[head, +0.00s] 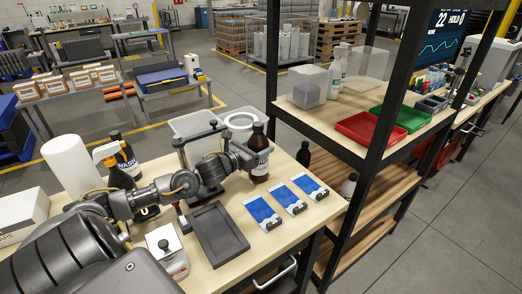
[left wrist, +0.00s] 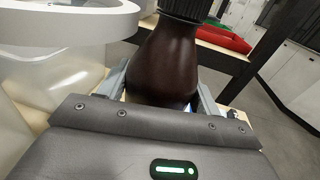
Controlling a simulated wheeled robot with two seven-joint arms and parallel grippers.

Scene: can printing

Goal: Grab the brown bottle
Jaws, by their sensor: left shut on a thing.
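The brown bottle (head: 259,155), dark with a black cap and a pale label, stands upright near the back right of the workbench. My left gripper (head: 246,158) reaches it from the left and is shut on it. In the left wrist view the bottle (left wrist: 166,62) fills the space between the two fingers (left wrist: 163,88). Its lower part is hidden by the gripper body there. My right gripper is not in view.
Blue packets (head: 264,212) lie in front of the bottle. A dark tray (head: 217,236) lies below the arm. A black-framed shelf (head: 372,150) stands close on the right.

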